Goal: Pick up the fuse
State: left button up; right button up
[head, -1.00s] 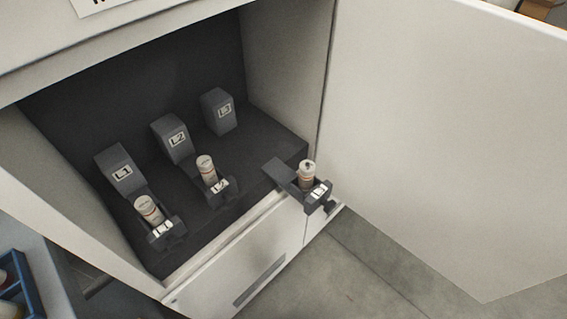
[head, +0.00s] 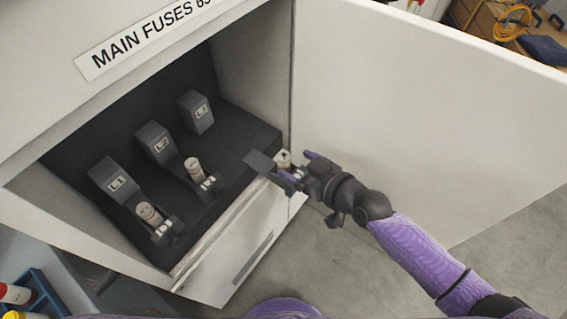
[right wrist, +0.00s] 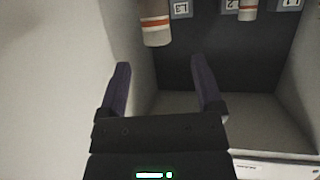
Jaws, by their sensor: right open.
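The L3 fuse (head: 283,157), a pale cylinder, stands in its dark holder (head: 263,165), swung out at the right front edge of the cabinet. My right gripper (head: 302,167) is open and empty just right of this fuse. In the right wrist view the same fuse (right wrist: 154,20), white with an orange band, lies ahead of the open fingers (right wrist: 160,62), sideways between them but beyond their tips. The L2 fuse (head: 194,169) and L1 fuse (head: 149,213) sit in their own holders to the left. My left gripper is not in view.
The cabinet's open door (head: 400,110) stands right of and behind my right arm. A blue rack (head: 38,291) with coloured items is at lower left. The floor (head: 350,265) in front is clear.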

aim_at(288, 160)
jog(key=b+x, duration=0.1)
jog(key=x, duration=0.4)
jog(key=shift+d+f+b, duration=0.15)
jog(key=shift+f+b, duration=0.05)
jog(key=shift+b, duration=0.2)
jog(key=shift+w+f, duration=0.1)
jog(key=shift+w, duration=0.2)
grip_shut()
